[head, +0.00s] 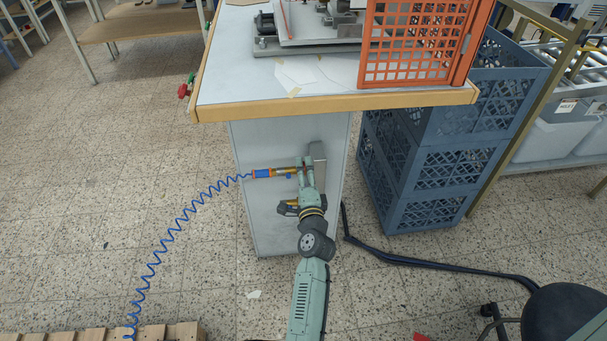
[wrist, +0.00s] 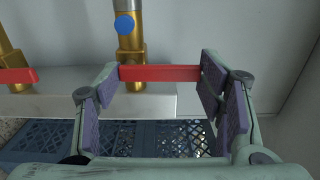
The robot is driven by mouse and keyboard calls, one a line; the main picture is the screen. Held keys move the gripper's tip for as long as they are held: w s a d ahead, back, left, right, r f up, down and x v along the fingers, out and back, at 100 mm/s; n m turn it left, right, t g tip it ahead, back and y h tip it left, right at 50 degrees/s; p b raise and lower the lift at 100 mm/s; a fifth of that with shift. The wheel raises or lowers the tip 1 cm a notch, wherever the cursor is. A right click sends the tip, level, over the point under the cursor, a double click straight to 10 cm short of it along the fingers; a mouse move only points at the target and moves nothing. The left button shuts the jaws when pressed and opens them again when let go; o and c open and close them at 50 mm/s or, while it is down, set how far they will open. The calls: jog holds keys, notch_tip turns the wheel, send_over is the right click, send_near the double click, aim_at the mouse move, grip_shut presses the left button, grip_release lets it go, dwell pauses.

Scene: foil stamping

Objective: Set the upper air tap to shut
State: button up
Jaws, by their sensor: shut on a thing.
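A brass air tap (wrist: 130,45) with a blue dot stands in the middle of the wrist view. Its red lever (wrist: 160,73) lies crosswise to the brass body. My gripper (wrist: 160,86) has its purple pads at the two ends of this lever and is shut on it. A second brass tap (wrist: 10,52) with a red lever (wrist: 18,76) is cut off at the left edge. In the head view my gripper (head: 304,166) is at the bench cabinet's side, by the brass and blue hose fitting (head: 262,173).
A coiled blue hose (head: 172,241) runs from the fitting to the floor at left. The bench top (head: 340,103) overhangs above my arm. Blue crates (head: 437,167) stand to the right, and a dark cable (head: 430,262) lies on the floor.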

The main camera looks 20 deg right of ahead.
jog(key=o, duration=1.1)
jog(key=shift+o, duration=0.2)
jog(key=v, duration=0.7)
jog(key=shift+s, duration=0.25)
jog(key=shift+a, duration=0.1)
